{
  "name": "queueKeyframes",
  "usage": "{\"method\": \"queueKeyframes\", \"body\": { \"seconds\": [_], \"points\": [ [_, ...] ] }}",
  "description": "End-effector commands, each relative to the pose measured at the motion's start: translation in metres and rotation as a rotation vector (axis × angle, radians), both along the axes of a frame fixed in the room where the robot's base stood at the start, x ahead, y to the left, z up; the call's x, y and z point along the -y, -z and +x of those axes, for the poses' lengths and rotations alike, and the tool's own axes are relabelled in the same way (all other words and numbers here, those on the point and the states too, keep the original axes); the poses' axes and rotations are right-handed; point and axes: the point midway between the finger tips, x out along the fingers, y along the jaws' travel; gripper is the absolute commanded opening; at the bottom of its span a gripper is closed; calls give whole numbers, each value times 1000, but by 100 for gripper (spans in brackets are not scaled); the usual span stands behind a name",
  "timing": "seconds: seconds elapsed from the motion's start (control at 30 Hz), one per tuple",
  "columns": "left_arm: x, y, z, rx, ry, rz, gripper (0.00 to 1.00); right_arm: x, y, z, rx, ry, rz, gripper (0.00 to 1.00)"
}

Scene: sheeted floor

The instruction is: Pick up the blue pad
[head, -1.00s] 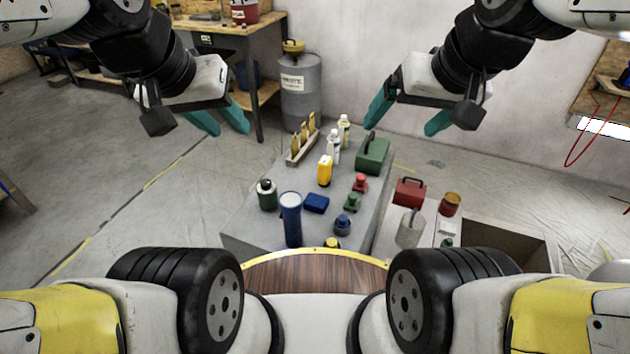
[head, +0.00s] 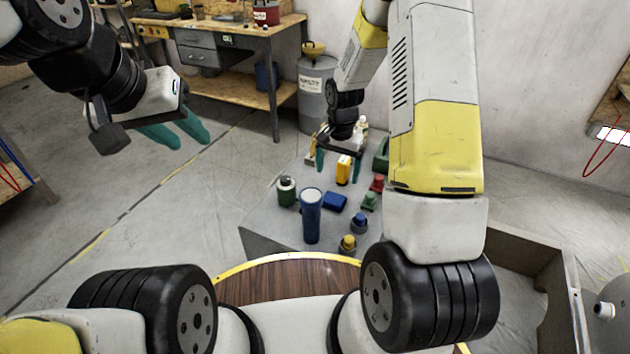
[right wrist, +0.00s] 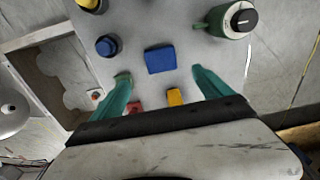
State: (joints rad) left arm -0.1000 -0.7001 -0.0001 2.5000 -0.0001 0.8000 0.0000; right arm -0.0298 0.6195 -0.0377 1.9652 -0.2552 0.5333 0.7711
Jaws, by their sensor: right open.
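The blue pad (head: 335,201) is a small flat blue block lying on the grey table (head: 268,238), just right of the tall blue cylinder (head: 312,222). In the right wrist view the blue pad (right wrist: 160,59) lies ahead of my right gripper (right wrist: 158,78), between the lines of its two teal fingers. My right gripper (head: 340,166) is open and empty, above the table beyond the pad, near the yellow bottle (head: 343,169). My left gripper (head: 180,138) is open and empty, at the left, off the table.
A green canister (head: 287,190) stands left of the blue cylinder. Red, green, blue and yellow knobbed pieces (head: 359,222) stand in a row right of the pad. A grey waste drum (head: 316,85) and a workbench (head: 235,42) stand behind. An open bin (head: 540,262) is at the right.

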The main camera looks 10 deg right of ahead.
Motion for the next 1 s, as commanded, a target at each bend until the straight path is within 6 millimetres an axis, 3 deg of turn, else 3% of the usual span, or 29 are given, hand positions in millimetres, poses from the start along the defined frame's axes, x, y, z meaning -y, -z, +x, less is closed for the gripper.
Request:
{"method": "queueKeyframes", "body": {
  "seconds": [0.03, 0.1, 0.7, 1.0],
  "points": [
    [0, 0, 0, 0, 0, 0, 36, 0, 16, 1, -17, 14, -3, 89],
    [0, 0, 0, 0, 0, 0, 36, 0, 30, 2, -31, 28, -6, 89],
    [0, 0, 0, 0, 0, 0, 36, 5, 104, 0, -41, 38, -9, 89],
    [0, 0, 0, 0, 0, 0, 36, 5, 117, 1, -36, 38, -8, 89]
  ]
}}
